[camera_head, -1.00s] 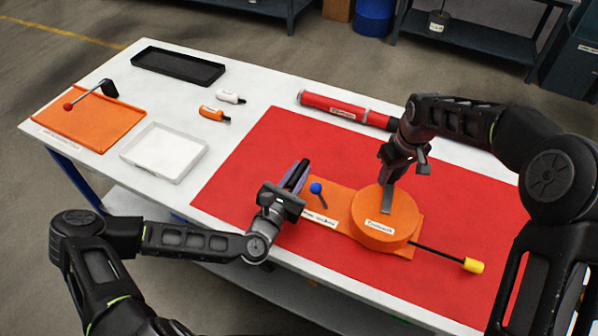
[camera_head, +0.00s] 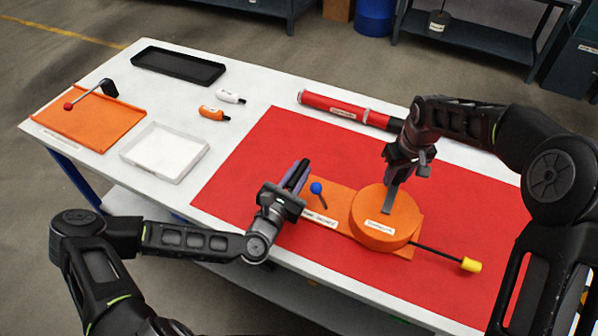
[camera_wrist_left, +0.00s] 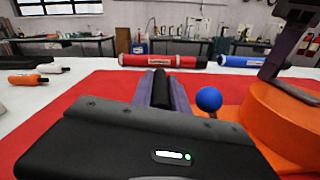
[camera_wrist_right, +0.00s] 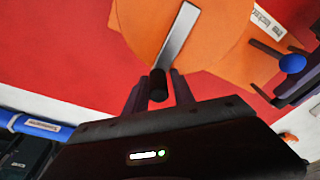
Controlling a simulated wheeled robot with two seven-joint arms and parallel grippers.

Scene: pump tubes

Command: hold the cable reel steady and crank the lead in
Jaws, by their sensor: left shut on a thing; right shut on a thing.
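The cable reel is an orange drum (camera_head: 400,230) on an orange base plate (camera_head: 343,200) on the red mat. A grey crank arm (camera_wrist_right: 178,35) crosses the drum's top. Its black knob (camera_wrist_right: 158,85) sits between my right gripper's fingers, and my right gripper (camera_head: 397,185) is shut on it. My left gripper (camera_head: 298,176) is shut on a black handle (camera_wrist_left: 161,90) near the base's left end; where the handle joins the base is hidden. A blue ball on a thin stalk (camera_head: 316,188) stands beside it. The black lead (camera_head: 437,253) runs out right to a yellow end (camera_head: 471,264).
A red tube (camera_head: 340,109) lies behind the reel, close to my right forearm. White (camera_head: 230,96) and orange (camera_head: 211,113) bottles, a white tray (camera_head: 134,158), a black tray (camera_head: 150,72) and an orange tray (camera_head: 60,129) are at left. The mat's front right is clear.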

